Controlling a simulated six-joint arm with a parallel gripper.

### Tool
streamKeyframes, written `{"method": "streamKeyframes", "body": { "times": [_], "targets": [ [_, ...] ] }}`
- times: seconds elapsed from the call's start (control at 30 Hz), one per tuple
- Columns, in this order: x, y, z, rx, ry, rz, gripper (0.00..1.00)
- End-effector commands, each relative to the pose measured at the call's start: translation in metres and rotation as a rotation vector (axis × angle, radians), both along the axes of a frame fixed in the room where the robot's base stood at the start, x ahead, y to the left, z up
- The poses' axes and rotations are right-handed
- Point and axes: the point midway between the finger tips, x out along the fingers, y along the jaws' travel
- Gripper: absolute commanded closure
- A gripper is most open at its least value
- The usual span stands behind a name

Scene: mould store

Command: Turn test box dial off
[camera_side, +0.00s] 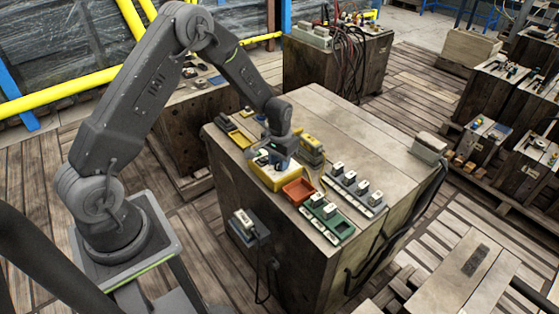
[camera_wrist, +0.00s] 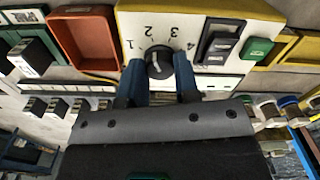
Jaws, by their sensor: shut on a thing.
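The test box is a yellow box with a white face (camera_wrist: 208,68) in the wrist view. It stands on a large wooden block in the side view (camera_side: 290,181). Its round dark dial (camera_wrist: 158,61) has the marks 1, 2, 3 and 4 around it. A pale line shows on the dial, but I cannot tell surely which mark it points at. My gripper (camera_wrist: 160,74) has its blue fingers on both sides of the dial, shut on it. In the side view my gripper (camera_side: 281,156) is over the box and hides the dial.
A black rocker switch (camera_wrist: 218,45) and a green button (camera_wrist: 257,48) sit right of the dial. An orange tray (camera_side: 298,190) stands close beside the box. A green rack (camera_side: 331,224) and rows of small white-topped blocks (camera_side: 358,190) are near. The block's far top is mostly clear.

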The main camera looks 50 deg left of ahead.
Motion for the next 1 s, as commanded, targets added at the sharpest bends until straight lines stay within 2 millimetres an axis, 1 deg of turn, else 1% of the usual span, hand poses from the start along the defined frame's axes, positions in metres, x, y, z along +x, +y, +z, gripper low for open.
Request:
{"method": "streamKeyframes", "body": {
  "times": [1.0],
  "targets": [
    [-0.0003, -0.0001, -0.0005, 0.000, 0.001, 0.961, 0.95]
  ]
}}
